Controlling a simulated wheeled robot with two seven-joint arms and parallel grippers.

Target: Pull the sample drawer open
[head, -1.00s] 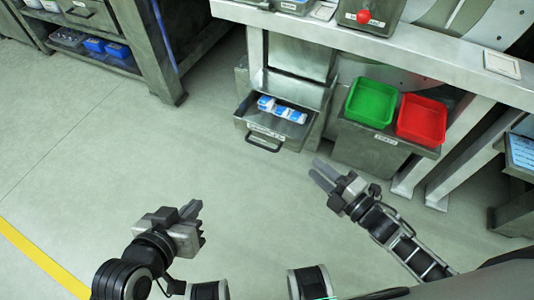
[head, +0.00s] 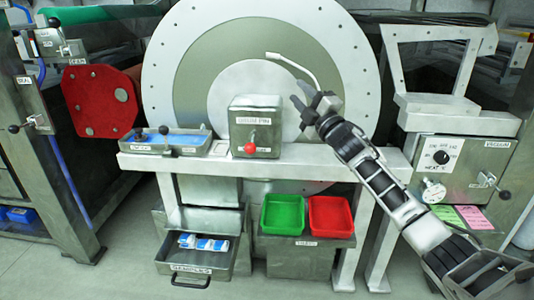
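The sample drawer (head: 228,268), a grey metal tray labelled SAMPLES, stands pulled out of the cabinet under the bench at lower left of centre. Its dark bar handle (head: 190,284) is on the front. Several small blue-and-white packs (head: 203,243) lie inside, toward the back. My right gripper (head: 299,92) is raised in front of the big round drum, above and right of the drawer and well apart from it. Its fingers are spread a little with nothing between them. My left gripper is out of view.
A green tray (head: 283,214) and a red tray (head: 331,217) sit on a box right of the drawer. Above is the bench top (head: 330,164) with a grey box (head: 255,127) bearing a red knob. A vacuum unit (head: 465,165) stands at right. Floor shows left of the drawer.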

